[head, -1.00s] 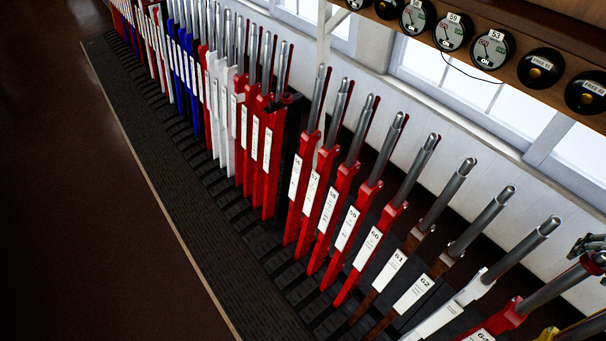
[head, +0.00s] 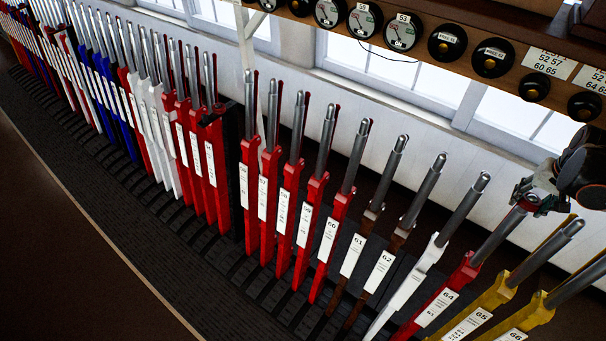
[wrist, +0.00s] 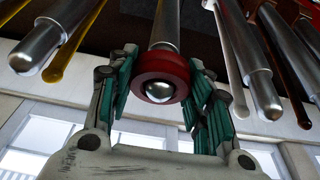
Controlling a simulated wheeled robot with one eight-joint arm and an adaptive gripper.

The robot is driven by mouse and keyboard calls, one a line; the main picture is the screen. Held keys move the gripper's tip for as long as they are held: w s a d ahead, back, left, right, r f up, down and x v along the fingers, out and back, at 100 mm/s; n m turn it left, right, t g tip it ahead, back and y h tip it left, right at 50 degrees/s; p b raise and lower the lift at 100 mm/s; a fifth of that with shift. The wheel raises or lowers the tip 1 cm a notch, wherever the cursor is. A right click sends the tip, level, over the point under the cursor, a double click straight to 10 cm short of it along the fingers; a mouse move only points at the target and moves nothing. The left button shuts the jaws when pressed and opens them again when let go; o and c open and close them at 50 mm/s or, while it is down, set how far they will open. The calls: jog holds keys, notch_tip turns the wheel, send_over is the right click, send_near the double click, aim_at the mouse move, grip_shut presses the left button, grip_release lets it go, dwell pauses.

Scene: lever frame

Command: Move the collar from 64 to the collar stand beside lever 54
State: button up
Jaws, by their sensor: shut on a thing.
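The collar (wrist: 160,66) is a dark red ring around the steel handle of lever 64 (head: 497,238), at its upper end. The rounded tip of the handle shows through the ring in the wrist view. My gripper (wrist: 160,88) is shut on the collar, with green-lined fingers on both sides of it. In the head view my gripper (head: 535,197) is at the top of lever 64, and the collar is mostly hidden by it. A dark upright block (head: 230,165) stands between the red levers left of lever 56; I cannot tell whether it is the collar stand.
Brown levers 61 and 62 (head: 380,270) and a white lever (head: 405,282) stand left of lever 64. Yellow levers 65 (head: 480,310) and 66 stand close on its right. An instrument shelf (head: 420,25) runs above. Dark floor (head: 60,270) is clear at lower left.

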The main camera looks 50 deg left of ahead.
jog(key=shift+w+a+r+p, duration=0.1)
jog(key=shift+w+r+p, duration=0.2)
jog(key=shift+r, duration=0.75)
jog(key=shift+w+d+r+p, duration=0.1)
jog(key=shift+r+p, duration=0.35)
jog(key=shift+r, duration=0.6)
jog(key=shift+w+a+r+p, duration=0.1)
jog(key=shift+w+r+p, duration=0.2)
jog(key=shift+r, duration=0.75)
jog(key=shift+s, duration=0.15)
